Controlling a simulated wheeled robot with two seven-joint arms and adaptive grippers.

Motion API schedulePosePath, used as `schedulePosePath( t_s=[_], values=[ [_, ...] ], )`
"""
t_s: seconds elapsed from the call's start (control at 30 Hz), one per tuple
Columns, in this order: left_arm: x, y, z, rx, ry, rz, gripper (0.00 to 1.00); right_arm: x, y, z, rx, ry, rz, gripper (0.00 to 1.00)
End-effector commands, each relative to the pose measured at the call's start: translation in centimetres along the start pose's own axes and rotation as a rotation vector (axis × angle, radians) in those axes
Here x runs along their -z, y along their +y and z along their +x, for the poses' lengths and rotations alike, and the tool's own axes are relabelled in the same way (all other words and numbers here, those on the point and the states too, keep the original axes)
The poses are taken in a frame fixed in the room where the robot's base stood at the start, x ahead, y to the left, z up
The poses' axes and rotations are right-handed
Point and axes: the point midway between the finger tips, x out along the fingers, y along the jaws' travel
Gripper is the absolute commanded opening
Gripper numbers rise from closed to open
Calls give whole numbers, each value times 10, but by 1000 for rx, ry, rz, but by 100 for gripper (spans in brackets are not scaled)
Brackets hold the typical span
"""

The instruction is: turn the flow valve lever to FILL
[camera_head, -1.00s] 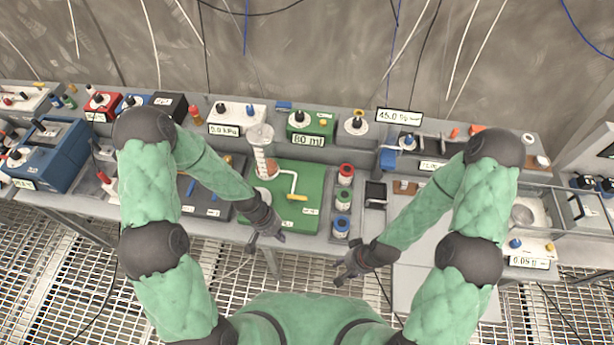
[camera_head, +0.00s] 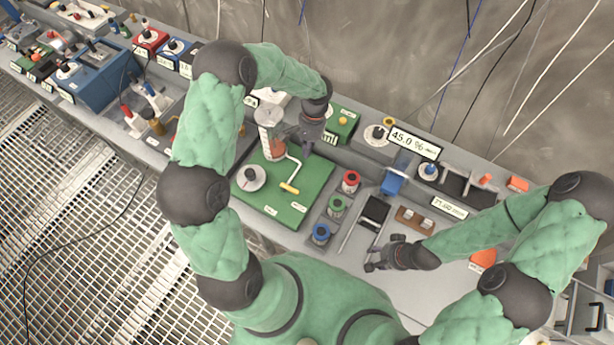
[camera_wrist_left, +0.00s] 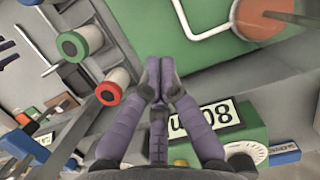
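A green board (camera_head: 301,210) lies on the bench in the head view. On it are a white round dial (camera_head: 251,178) with a small dark top, a clear upright cylinder (camera_head: 268,122) with an orange part inside, and a white bent crank with a yellow grip (camera_head: 289,187). I cannot tell for sure which is the flow valve lever; no FILL mark is readable. My left gripper (camera_head: 307,146) hangs above the board's back edge, right of the cylinder. In the left wrist view its purple fingers (camera_wrist_left: 160,72) are together and empty. My right gripper (camera_head: 371,266) is over the bench front; its fingers are unclear.
A green box (camera_head: 343,124) stands behind the board; its 80 ml display (camera_wrist_left: 205,118) shows in the left wrist view. Red (camera_head: 350,181), green (camera_head: 336,206) and blue (camera_head: 321,233) spools stand right of the board. A 45.0 display (camera_head: 414,142) is further back.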

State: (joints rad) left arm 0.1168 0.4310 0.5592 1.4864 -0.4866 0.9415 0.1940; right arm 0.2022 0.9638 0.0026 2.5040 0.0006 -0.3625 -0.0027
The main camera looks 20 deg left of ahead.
Motion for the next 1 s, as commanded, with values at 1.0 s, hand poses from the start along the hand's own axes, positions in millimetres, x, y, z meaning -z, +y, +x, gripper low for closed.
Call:
schedulePosePath(
  t_s=[1.0],
  values=[
    [-21,1,104,-3,0,1,0,0,-1,-4,0,1,0,40]
  ],
)
